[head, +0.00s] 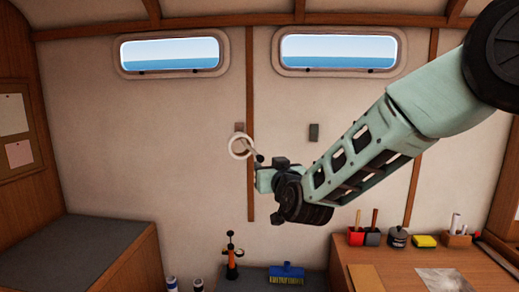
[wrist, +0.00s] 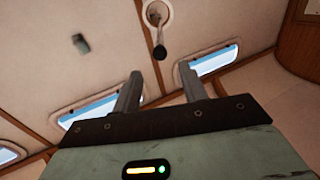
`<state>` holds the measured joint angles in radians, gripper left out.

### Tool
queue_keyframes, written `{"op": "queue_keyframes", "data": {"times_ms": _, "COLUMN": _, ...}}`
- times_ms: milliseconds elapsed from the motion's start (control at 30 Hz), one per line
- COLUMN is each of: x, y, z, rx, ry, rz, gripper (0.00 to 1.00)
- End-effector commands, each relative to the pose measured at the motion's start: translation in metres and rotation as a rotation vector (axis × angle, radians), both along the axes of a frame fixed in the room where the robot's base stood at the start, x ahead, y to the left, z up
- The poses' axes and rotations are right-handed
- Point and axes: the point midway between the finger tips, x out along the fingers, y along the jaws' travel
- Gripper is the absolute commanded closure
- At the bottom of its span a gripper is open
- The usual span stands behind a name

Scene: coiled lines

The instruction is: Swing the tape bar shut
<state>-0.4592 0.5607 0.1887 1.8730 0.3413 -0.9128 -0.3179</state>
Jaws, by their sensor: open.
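A white tape ring (head: 240,146) hangs on the cream wall, and it also shows at the top of the wrist view (wrist: 167,13). A thin bar with a dark rounded end (wrist: 159,50) sticks out through the ring, away from the wall. My gripper (wrist: 161,70) is open and empty, with its two grey fingers apart. In the wrist view the bar's dark end lies between and beyond the fingertips, with no contact visible. In the head view my gripper is just right of and below the ring, and its fingers are hard to make out.
A small dark wall block (head: 314,132) is right of the ring, beyond a wooden wall strip (head: 250,190). Two windows (head: 170,53) are above. A desk (head: 400,265) with cups and tools stands at lower right. A grey-topped bench (head: 75,245) is at left.

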Motion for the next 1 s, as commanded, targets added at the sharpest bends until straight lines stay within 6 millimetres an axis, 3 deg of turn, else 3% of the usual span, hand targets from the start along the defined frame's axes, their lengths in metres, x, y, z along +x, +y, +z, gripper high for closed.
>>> {"op": "queue_keyframes", "data": {"times_ms": 300, "x": 0.059, "y": 0.021, "z": 0.004, "rx": 0.000, "ry": 0.002, "rz": -0.001, "gripper": 0.57}}
{"op": "queue_keyframes", "data": {"times_ms": 500, "x": 0.084, "y": 0.030, "z": 0.002, "rx": 0.000, "ry": 0.002, "rz": -0.001, "gripper": 0.57}}
{"op": "queue_keyframes", "data": {"times_ms": 967, "x": 0.095, "y": 0.034, "z": -0.001, "rx": -0.001, "ry": 0.002, "rz": 0.000, "gripper": 0.57}}
{"op": "queue_keyframes", "data": {"times_ms": 1000, "x": 0.095, "y": 0.034, "z": -0.001, "rx": -0.001, "ry": 0.002, "rz": 0.000, "gripper": 0.63}}
